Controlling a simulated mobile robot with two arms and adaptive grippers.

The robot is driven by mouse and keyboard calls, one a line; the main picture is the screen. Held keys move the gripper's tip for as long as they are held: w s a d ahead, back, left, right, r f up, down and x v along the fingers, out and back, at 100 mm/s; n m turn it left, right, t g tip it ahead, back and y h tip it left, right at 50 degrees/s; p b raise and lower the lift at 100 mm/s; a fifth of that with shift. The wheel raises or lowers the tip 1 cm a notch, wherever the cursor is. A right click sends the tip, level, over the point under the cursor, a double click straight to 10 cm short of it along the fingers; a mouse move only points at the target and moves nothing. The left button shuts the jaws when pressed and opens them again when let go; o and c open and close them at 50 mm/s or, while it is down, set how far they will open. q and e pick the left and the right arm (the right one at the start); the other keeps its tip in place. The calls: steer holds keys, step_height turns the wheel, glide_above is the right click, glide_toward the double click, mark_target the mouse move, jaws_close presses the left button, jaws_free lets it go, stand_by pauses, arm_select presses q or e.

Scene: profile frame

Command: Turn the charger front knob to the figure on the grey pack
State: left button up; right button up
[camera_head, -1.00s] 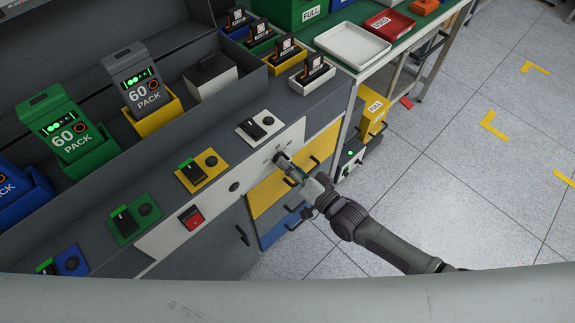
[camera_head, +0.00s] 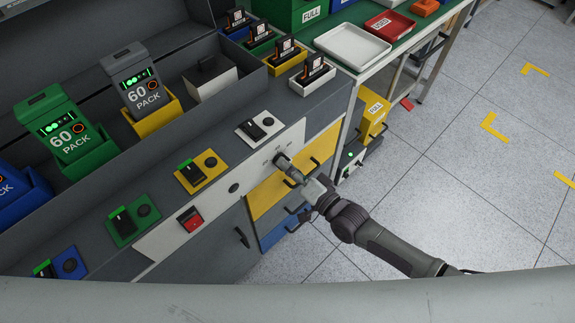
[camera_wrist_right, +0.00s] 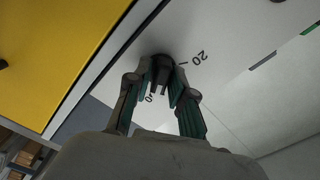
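The grey pack (camera_head: 137,80) stands in a yellow holder at the upper left of the head view; it bears the figure 60 and green lights. The charger front knob (camera_wrist_right: 163,62) is small and dark, on the white front panel (camera_head: 163,238). My right gripper (camera_head: 284,164) is at the knob, with its fingers (camera_wrist_right: 156,84) on either side, seemingly closed on it. In the wrist view the figure 20 (camera_wrist_right: 200,57) is printed right of the knob; another figure below is partly hidden by the fingers. The knob's pointer cannot be read clearly. My left gripper is not in view.
A green pack (camera_head: 62,130) also reads 60. A red switch (camera_head: 190,219) is on the panel left of the knob. Yellow drawers (camera_head: 270,193) with handles lie below my gripper. A green-topped bench (camera_head: 395,45) holds trays. The floor at right is clear.

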steer(key=shift+o, duration=1)
steer(key=v, duration=1.2)
